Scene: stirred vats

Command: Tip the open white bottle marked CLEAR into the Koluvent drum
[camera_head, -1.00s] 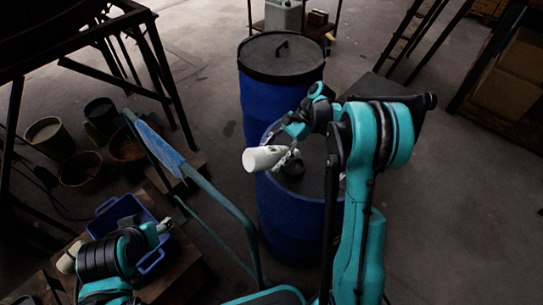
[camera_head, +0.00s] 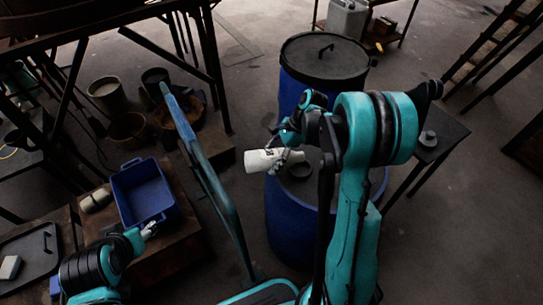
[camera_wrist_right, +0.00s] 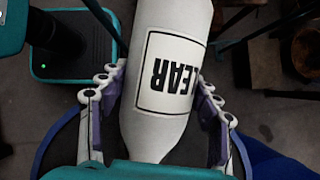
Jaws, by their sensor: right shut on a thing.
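The white bottle (camera_head: 266,160) lies nearly level in my right gripper (camera_head: 286,152), its base toward the left. The wrist view shows its black-framed label (camera_wrist_right: 170,75), with the letters "LEAR" readable upside down. The fingers of my right gripper (camera_wrist_right: 160,110) are closed along both sides of the bottle. The nearer blue drum (camera_head: 295,220) stands beneath the arm, with a dark round fitting on its top close to the bottle's right end. The bottle's mouth is hidden, and no drum name is readable. My left gripper (camera_head: 149,230) is beside the blue crate; its finger opening is unclear.
A second blue drum with a dark handled lid (camera_head: 325,58) stands behind. A blue crate (camera_head: 145,192) sits on a low wooden platform at left. A teal rail (camera_head: 205,165) runs between crate and drum. A small dark table (camera_head: 440,130) stands at right.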

